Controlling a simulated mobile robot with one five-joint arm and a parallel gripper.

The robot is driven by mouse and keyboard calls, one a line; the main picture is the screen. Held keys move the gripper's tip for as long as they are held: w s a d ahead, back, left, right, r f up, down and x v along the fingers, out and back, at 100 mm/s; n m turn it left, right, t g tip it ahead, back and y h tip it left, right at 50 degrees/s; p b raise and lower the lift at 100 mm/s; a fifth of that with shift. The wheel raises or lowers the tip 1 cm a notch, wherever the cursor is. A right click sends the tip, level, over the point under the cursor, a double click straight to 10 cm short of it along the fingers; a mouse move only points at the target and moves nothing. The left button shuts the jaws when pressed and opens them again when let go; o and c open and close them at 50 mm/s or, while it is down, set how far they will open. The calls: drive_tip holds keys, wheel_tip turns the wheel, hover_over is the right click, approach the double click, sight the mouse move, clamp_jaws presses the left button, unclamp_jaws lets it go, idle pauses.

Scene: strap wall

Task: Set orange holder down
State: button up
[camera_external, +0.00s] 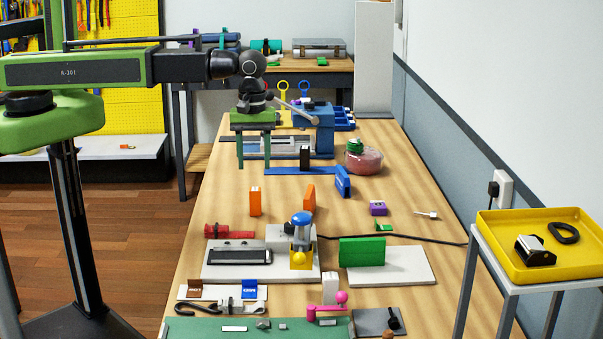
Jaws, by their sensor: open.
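My gripper (254,155) hangs over the left part of the long wooden bench, its two fingers pointing down, apart and with nothing seen between them. An upright orange block with a pale top (255,202) stands on the bench, lower in the picture than the fingers and apart from them. A second orange piece (309,199) stands a little to its right, turned at an angle. I cannot tell which of the two is the orange holder.
A blue vise-like machine (312,130) stands behind the gripper. A blue strip (298,171) and a blue block (343,182) lie nearby. A white-based fixture with a yellow and blue post (302,242) is in front. Bare wood surrounds the orange pieces.

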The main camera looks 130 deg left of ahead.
drive_tip(key=w+d+m, duration=0.2)
drive_tip(key=d+m, duration=2.5)
drive_tip(key=d, duration=1.2)
drive_tip(key=shift+d, duration=0.3)
drive_tip(key=shift+w+f, duration=0.1)
wheel_tip(320, 180, down, 2)
drive_tip(key=shift+f+b, duration=0.15)
drive_tip(key=shift+b, duration=1.1)
